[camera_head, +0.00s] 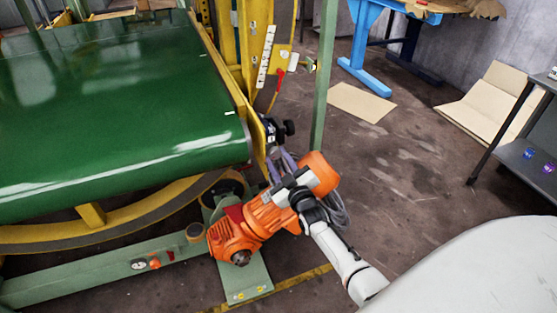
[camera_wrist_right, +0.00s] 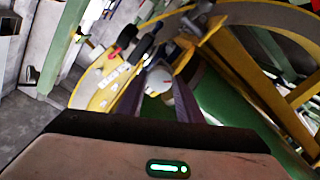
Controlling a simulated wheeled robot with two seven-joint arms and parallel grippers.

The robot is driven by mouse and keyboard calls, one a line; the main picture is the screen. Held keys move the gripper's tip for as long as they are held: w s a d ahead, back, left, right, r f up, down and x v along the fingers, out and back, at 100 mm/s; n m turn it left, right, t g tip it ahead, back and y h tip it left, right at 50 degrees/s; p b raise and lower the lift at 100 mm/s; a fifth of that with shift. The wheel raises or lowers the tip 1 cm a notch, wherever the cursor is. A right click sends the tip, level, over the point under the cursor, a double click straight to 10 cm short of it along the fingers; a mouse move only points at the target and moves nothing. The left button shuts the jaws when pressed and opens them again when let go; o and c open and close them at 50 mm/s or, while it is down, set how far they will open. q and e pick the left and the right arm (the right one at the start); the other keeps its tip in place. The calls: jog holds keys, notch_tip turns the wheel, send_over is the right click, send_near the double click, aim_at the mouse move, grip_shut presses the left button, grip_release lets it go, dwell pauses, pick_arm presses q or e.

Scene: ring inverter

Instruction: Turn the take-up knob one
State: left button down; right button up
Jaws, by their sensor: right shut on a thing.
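My right gripper (camera_head: 276,155) is at the yellow frame beside the belt's near right corner. Its purple fingers also show in the right wrist view (camera_wrist_right: 160,88). They are shut on a small pale grey rounded part, the take-up knob (camera_wrist_right: 158,79), with one finger on each side of it. In the head view the fingers and the frame edge largely hide that knob. A black knob (camera_head: 289,127) sticks out just beyond the fingers, and black knobs (camera_wrist_right: 144,46) also show in the wrist view. My left gripper is not in view.
The green belt (camera_head: 110,110) fills the left. An orange motor (camera_head: 240,230) stands below the gripper, close to my white right arm. A green post (camera_head: 325,80) rises just right of the knobs. The floor (camera_head: 400,170) to the right is mostly clear.

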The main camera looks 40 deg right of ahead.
jog(key=shift+n, duration=1)
jog(key=o, duration=1)
jog(key=shift+o, duration=0.2)
jog(key=p+v, duration=0.1)
jog(key=v, duration=0.9)
jog(key=shift+s, duration=0.2)
